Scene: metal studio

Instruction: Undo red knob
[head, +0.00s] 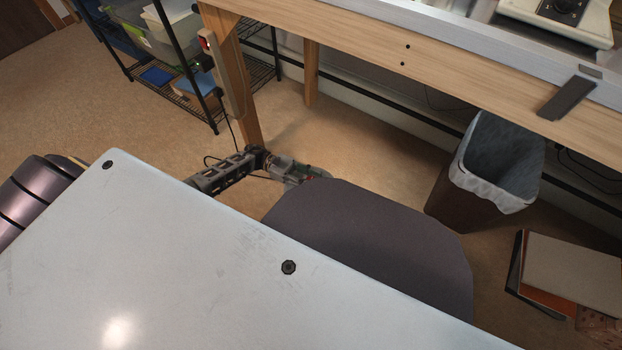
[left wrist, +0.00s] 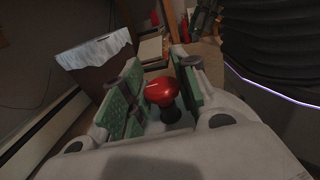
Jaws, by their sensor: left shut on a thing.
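My left gripper (head: 308,174) reaches in from the left in the head view, low beside the grey chair-like panel (head: 370,245). In the left wrist view the round red knob (left wrist: 162,91) sits on a dark stem between the green finger pads. The left gripper is shut on it. In the head view the knob is too small and partly covered to make out clearly. My right gripper is in neither view.
A pale grey tabletop (head: 150,250) fills the near left. A wooden bench (head: 440,70) runs across the back. A lined waste bin (head: 490,165) and folders (head: 570,270) stand at right. A wire shelf (head: 190,95) is at the upper left.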

